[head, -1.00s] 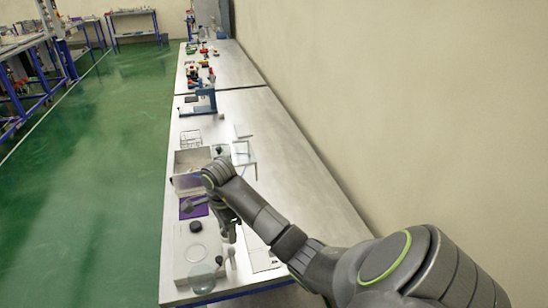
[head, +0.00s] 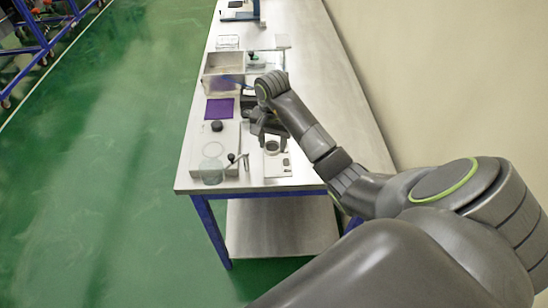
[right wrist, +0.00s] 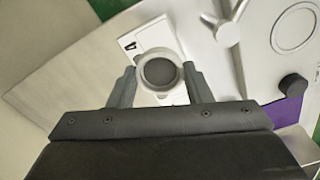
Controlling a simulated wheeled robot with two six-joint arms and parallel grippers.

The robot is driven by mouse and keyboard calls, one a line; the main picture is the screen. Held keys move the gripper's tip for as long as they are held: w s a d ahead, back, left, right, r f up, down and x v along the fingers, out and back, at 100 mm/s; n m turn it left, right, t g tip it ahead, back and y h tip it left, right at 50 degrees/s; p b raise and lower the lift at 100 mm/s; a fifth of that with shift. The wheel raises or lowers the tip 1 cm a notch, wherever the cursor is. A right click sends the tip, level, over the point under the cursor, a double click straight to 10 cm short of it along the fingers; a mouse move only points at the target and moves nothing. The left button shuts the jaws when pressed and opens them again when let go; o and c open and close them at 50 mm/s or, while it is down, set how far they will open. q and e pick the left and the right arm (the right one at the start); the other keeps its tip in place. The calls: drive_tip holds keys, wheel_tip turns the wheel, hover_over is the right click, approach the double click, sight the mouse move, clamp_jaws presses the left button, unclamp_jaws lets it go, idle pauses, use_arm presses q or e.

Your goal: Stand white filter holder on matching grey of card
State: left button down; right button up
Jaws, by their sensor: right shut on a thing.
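My right gripper (head: 268,140) is over the far end of a white card (head: 278,172) near the bench's front edge. In the right wrist view, its two fingers (right wrist: 162,82) are shut on the white filter holder (right wrist: 159,54), a round white ring with a dark grey middle. The holder also shows just under the fingers in the head view (head: 272,152). The card (right wrist: 132,40) lies beneath it, with a black mark and small dark patches partly showing. The holder hides part of the card. I cannot tell whether it touches the card. My left gripper is not in view.
A purple mat (head: 219,108) and a metal box (head: 222,80) stand farther back. Bare bench lies to the right.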

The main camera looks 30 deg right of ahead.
drive_tip(key=b, duration=0.4)
hover_over(273, 167)
wheel_tip(273, 167, down, 6)
drive_tip(key=shift+r, duration=0.2)
drive_tip(key=shift+f, duration=0.3)
drive_tip(key=shift+f+p, duration=0.45)
drive_tip(key=shift+f, duration=0.45)
drive_tip(key=shift+f, duration=0.1)
drive_tip(key=shift+f+b, duration=0.1)
drive_tip(key=shift+b, duration=0.25)
drive_tip(key=o, duration=1)
drive_tip(key=shift+c, duration=0.2)
